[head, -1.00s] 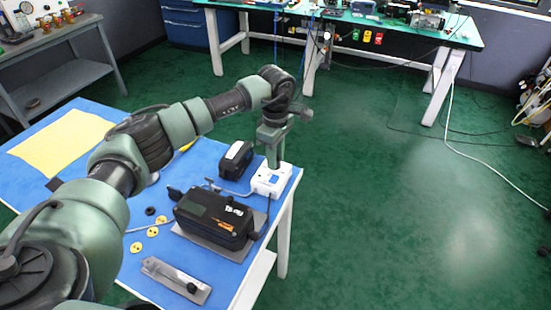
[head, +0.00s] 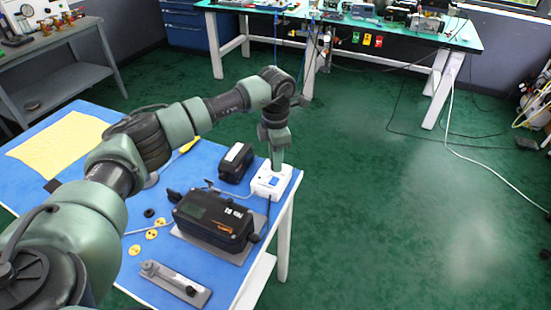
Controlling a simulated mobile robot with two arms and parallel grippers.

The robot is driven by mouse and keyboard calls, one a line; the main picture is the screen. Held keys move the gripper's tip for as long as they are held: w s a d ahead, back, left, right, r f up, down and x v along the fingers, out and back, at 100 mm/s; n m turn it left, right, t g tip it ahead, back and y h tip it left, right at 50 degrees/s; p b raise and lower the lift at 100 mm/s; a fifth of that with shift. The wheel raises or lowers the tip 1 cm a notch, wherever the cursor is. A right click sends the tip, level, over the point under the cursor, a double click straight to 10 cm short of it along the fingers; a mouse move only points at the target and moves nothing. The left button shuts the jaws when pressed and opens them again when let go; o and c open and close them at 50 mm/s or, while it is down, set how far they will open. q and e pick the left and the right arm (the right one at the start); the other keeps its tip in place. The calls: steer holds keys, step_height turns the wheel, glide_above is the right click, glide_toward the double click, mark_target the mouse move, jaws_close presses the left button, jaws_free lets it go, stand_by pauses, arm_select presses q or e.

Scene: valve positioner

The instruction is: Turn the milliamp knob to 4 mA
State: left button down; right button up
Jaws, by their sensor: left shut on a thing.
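A small white box with a blue patch (head: 268,186), which looks like the milliamp source, sits near the far right corner of the blue table. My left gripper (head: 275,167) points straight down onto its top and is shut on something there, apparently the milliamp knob. The fingers and the wrist hide the knob, so its setting cannot be read. A black positioner (head: 213,222) on a grey plate stands in front of the white box. My right gripper is not in view.
A small black box (head: 236,162) stands left of the white box. Yellow discs (head: 135,250), a black ring (head: 149,213) and a grey bracket (head: 175,283) lie nearer. A yellow cloth (head: 60,142) lies at the left. Green floor is free at right.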

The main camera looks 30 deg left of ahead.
arm_select(q)
steer(key=shift+n, duration=0.4)
steer(key=c, duration=1.1)
jaws_free()
steer(key=shift+c, duration=0.2)
steer(key=shift+r, duration=0.15)
step_height(320, 180, up, 8)
steer(key=shift+f+b, duration=0.2)
steer(key=shift+b, duration=0.4)
steer(key=shift+f, duration=0.1)
